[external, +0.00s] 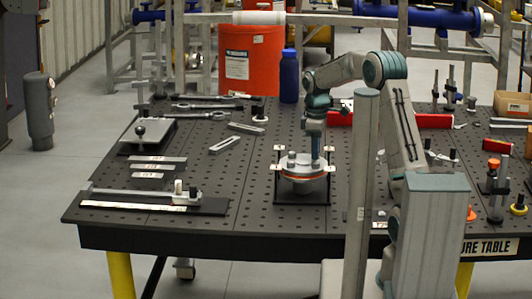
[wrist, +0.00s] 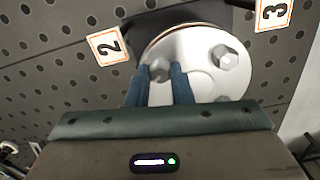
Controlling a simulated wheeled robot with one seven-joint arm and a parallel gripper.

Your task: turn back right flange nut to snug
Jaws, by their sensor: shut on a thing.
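A round pale flange (external: 304,183) with an orange-red edge stands on a dark plate on the table, and its top fills the upper middle of the wrist view (wrist: 196,80). My gripper (external: 316,160) points straight down over the right back part of the flange. In the wrist view my gripper's two blue fingers (wrist: 166,78) are shut on a grey hex flange nut (wrist: 158,71), beside the number 2 card (wrist: 108,46). Another hex nut (wrist: 224,57) sits free toward the number 3 card (wrist: 274,12). The remaining flange top is partly hidden by my gripper.
The perforated table (external: 240,185) is clear just left of the flange. A black fixture with a rail (external: 150,201) lies at the front left. A blue bottle (external: 289,76) and an orange-red bucket (external: 250,60) are behind. Red blocks (external: 433,121) and small clamps stand to the right.

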